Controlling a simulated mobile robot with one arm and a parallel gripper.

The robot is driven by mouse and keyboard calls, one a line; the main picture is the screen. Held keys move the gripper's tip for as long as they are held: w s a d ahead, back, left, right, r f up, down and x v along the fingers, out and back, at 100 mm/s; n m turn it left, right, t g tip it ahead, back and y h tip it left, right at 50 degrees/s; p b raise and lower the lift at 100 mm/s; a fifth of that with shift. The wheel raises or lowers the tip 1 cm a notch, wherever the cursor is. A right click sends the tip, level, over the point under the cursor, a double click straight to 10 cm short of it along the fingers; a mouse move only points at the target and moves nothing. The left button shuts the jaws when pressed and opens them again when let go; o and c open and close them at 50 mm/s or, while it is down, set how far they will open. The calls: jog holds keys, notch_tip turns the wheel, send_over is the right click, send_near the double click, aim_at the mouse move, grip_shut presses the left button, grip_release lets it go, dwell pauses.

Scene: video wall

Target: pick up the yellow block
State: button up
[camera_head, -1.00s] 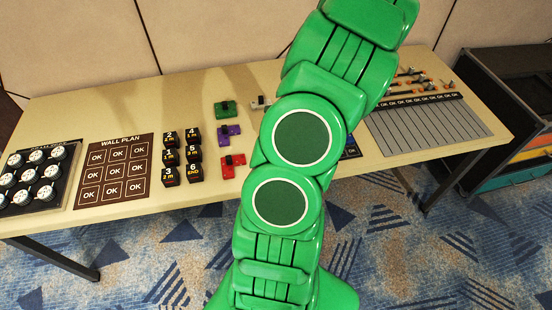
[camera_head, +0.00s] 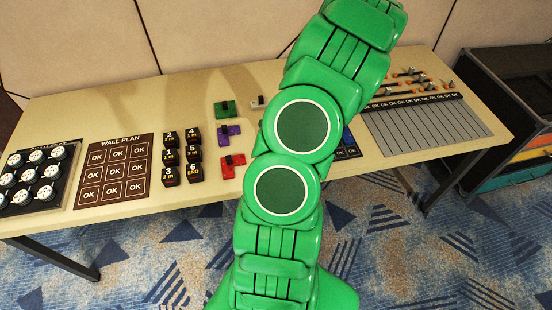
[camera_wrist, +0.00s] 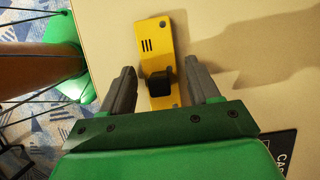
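The yellow block (camera_wrist: 155,48) shows in the wrist view, a long flat piece with dark slots, a small hole and a black knob (camera_wrist: 160,80). It lies on the pale table top. My gripper (camera_wrist: 159,68) is open, with one grey finger on each side of the block and its knob. Gaps show between the fingers and the knob. I cannot tell how high the fingertips are above the table. In the head view the yellow block and my gripper are hidden behind my green arm.
On the table (camera_head: 70,105), green (camera_head: 225,108), purple (camera_head: 222,135) and red (camera_head: 230,165) blocks with black knobs stand left of my arm. Numbered black blocks (camera_head: 170,156), a wall plan board (camera_head: 114,170) and a slotted grey rack (camera_head: 425,125) lie farther out.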

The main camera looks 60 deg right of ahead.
grip_shut()
jog(key=shift+r, duration=0.1)
